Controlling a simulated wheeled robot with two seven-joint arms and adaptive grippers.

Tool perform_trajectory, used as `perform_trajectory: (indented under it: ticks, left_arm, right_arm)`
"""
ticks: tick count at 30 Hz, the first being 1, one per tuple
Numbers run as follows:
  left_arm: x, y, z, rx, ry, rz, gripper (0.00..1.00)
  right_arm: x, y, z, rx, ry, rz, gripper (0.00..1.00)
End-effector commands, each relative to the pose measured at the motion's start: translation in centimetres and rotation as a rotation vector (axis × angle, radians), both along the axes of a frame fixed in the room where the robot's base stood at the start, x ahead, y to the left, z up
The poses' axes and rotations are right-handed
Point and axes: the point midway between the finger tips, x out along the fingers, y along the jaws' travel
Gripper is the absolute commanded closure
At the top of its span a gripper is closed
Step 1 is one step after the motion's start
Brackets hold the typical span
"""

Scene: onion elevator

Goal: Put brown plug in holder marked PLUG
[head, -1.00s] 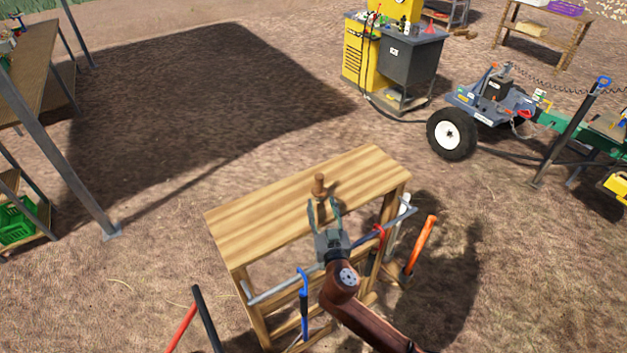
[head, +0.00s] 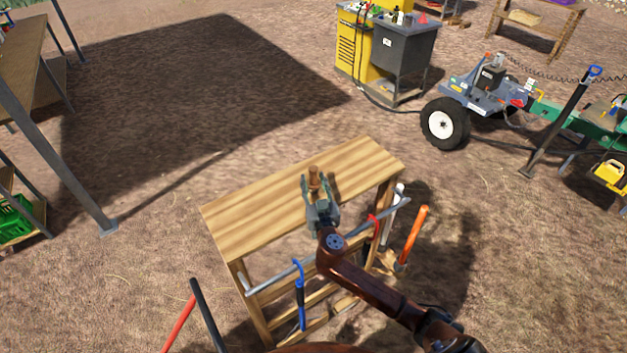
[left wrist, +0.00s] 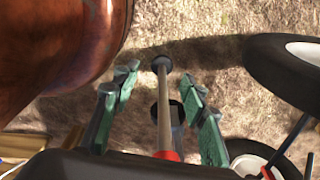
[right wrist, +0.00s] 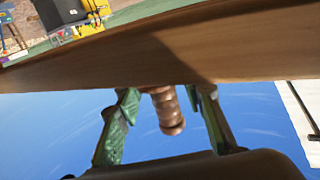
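The brown plug (head: 314,177) stands on the wooden bench top (head: 255,212), near its middle. My right gripper (head: 319,187) is at the plug, with a finger on each side. In the right wrist view the plug (right wrist: 167,108) lies between the spread green fingers (right wrist: 161,92), with a gap showing at least on its left side. My left gripper (left wrist: 158,76) is open and shows only in the left wrist view. A pale rod with a red end (left wrist: 164,110) appears between its fingers, apparently beyond them. I see no holder marked PLUG.
A yellow and grey cart (head: 400,50) and a wheeled trailer (head: 480,95) stand at back right. The shaded ground at back left is open.

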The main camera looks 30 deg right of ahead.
Motion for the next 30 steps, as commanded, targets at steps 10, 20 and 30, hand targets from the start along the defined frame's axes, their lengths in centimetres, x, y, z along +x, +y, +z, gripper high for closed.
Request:
perform_trajectory:
  ticks: [10,20,30]
  left_arm:
    - [-1.4,0.1,-0.1,0.002,0.018,0.004,0.6]
    - [-1.3,0.1,-0.1,0.002,0.017,0.003,0.6]
    - [-1.0,0.1,-0.1,0.001,0.013,0.002,0.6]
  right_arm:
    - [0.0,0.0,0.0,0.0,0.0,0.0,0.9]
    - [0.0,0.0,0.0,0.0,-0.001,0.0,1.0]
    - [0.0,0.1,1.0,0.003,-0.003,0.001,1.0]
